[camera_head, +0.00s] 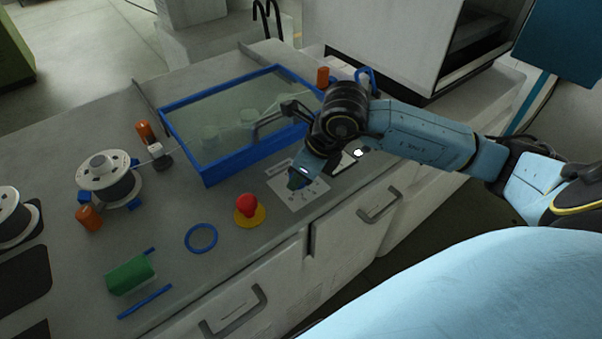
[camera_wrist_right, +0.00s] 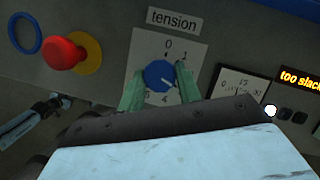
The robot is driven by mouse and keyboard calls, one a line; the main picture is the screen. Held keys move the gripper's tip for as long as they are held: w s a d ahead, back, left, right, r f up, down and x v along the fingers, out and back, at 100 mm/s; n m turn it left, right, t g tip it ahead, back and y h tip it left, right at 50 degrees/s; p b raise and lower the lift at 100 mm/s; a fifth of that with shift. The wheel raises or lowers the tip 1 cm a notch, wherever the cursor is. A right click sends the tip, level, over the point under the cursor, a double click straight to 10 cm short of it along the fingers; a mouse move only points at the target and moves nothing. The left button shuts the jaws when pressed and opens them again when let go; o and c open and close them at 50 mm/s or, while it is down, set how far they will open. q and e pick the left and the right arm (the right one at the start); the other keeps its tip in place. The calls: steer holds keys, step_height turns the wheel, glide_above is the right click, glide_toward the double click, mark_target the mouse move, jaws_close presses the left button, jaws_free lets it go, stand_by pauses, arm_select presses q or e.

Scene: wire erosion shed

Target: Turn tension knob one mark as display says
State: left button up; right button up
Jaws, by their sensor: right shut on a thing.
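The blue tension knob (camera_wrist_right: 159,74) sits on a white dial plate (camera_wrist_right: 196,50) under the "tension" label (camera_wrist_right: 173,20). My right gripper (camera_wrist_right: 159,72) is shut on it, one green finger on each side. Marks 0, 1 and 4 can be read; the right finger covers part of the scale. The knob's white pointer slants to the lower right in the wrist view. The display (camera_wrist_right: 300,79) shows "too slack", cut off at the edge. In the head view my right gripper (camera_head: 298,179) is over the dial plate (camera_head: 304,196) and hides the knob. My left gripper is out of view.
A red emergency button (camera_head: 246,204) and a blue ring (camera_head: 201,238) lie left of the dial. A blue-framed glass tank (camera_head: 205,172) stands behind. A wire spool (camera_head: 108,178) and a green block (camera_head: 130,274) are farther left. Drawer handles (camera_head: 380,205) project at the front.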

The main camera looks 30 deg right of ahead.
steer(key=shift+m+t+h, duration=0.3)
steer(key=shift+m, duration=0.7)
steer(key=shift+b, duration=0.3)
steer(key=o, duration=1)
steer(key=p+v, duration=0.1)
steer(key=v, duration=1.2)
steer(key=shift+r, duration=0.25)
steer(key=shift+a, duration=0.15)
